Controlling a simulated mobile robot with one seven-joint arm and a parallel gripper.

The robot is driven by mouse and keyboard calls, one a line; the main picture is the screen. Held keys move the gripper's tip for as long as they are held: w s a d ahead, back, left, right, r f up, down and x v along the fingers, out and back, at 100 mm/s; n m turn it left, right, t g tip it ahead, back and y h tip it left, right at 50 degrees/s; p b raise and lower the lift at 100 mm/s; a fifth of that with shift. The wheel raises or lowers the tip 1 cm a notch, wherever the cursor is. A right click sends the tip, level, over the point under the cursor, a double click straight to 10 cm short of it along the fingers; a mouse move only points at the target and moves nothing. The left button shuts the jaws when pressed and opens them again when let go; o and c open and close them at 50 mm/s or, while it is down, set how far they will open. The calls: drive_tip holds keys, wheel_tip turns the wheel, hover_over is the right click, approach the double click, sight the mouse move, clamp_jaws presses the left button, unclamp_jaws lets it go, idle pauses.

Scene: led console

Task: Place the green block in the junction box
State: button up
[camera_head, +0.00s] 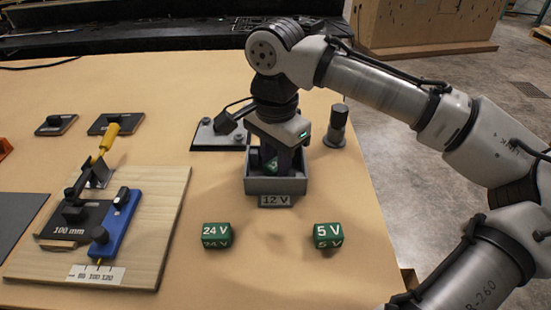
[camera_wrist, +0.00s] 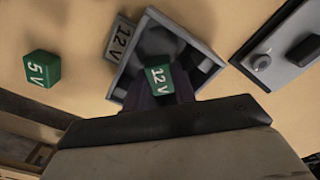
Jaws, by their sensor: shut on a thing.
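The junction box (camera_head: 276,187) is a grey open-topped box with a "12 V" label plate (camera_head: 276,201) at its front. My gripper (camera_head: 272,165) points down into the box and is shut on a green block marked 12 V (camera_wrist: 158,83). In the head view the block (camera_head: 270,164) is partly hidden by the fingers and the box wall. In the wrist view it shows within the box walls (camera_wrist: 127,79); whether it touches the floor cannot be told. Two more green blocks stand on the table in front of the box: 24 V (camera_head: 216,235) at left and 5 V (camera_head: 327,235) at right.
A dark cylinder (camera_head: 337,127) stands right of the box. A wooden board with a blue and black fixture (camera_head: 120,222) fills the left side. The front middle of the table is clear.

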sight(276, 164)
drive_tip(key=shift+f, duration=0.2)
drive_tip(key=o, duration=1)
drive_tip(key=shift+r, duration=0.1)
wheel_tip(276, 164, up, 12)
drive_tip(key=shift+r, duration=0.1)
